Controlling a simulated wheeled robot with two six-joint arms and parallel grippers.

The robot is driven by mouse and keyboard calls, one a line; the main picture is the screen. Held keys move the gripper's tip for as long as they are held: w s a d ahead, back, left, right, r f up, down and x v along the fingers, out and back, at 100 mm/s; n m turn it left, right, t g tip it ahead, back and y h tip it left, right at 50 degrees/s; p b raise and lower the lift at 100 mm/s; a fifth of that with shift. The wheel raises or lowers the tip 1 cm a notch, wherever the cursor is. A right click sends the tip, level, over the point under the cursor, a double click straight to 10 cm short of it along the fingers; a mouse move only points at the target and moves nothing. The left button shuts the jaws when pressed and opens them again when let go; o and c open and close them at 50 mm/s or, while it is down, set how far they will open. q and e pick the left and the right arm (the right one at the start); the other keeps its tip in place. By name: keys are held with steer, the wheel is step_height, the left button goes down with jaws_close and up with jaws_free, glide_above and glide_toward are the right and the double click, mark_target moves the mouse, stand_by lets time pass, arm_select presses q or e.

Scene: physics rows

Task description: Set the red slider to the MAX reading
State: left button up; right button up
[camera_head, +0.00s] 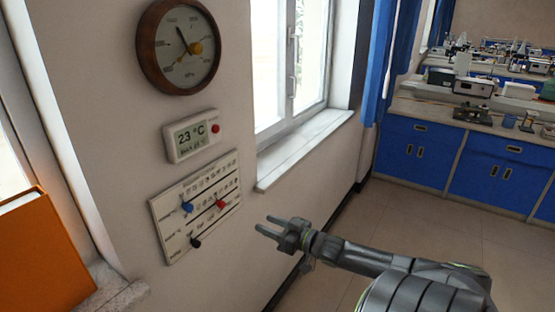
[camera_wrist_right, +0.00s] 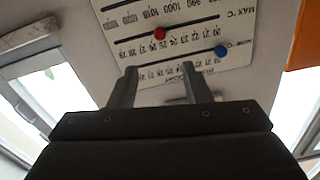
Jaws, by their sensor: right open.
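The white slider panel (camera_head: 172,225) is fixed to the wall below the thermostat. Its red slider (camera_head: 220,204) sits on the middle row, toward the right part of its slot. A blue slider (camera_head: 187,207) is on the row above, and a black slider (camera_head: 196,242) is on the lower row. My right gripper (camera_head: 263,223) is open and empty, to the right of the panel and apart from it. In the wrist view the panel appears inverted, with the red slider (camera_wrist_right: 160,33) beyond the fingertips and the blue slider (camera_wrist_right: 221,51) to its right. My left gripper is not in view.
A thermostat (camera_head: 191,135) and a round dial gauge (camera_head: 178,47) hang above the panel. A window sill (camera_head: 305,150) juts out to the right. An orange object (camera_head: 40,255) stands at the lower left. Blue cabinets (camera_head: 415,152) stand farther back.

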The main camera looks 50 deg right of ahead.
steer(key=shift+s+d, duration=0.15)
steer(key=shift+s, duration=1.05)
steer(key=shift+f, duration=0.1)
steer(key=s+f+m+g+h, duration=0.1)
steer(key=s+f+g+h, duration=0.3)
steer(key=f, duration=0.7)
steer(key=s+d+f+g+b, duration=0.1)
steer(key=s+f, duration=0.4)
steer(key=f, duration=0.6)
steer(key=s+f+m+g+h, duration=0.1)
steer(key=s+f+g+h, duration=0.3)
steer(key=f, duration=0.7)
steer(key=s+a+f+n+g+y+b, duration=0.1)
steer(key=s+a+f+g+y, duration=0.3)
steer(key=s+a+f, duration=1.6)
steer(key=s+a+g, duration=0.2)
steer(key=s+g, duration=0.1)
steer(key=shift+a+n+g+y, duration=0.3)
steer(key=shift+a+n+y, duration=0.1)
steer(key=shift+s, duration=0.1)
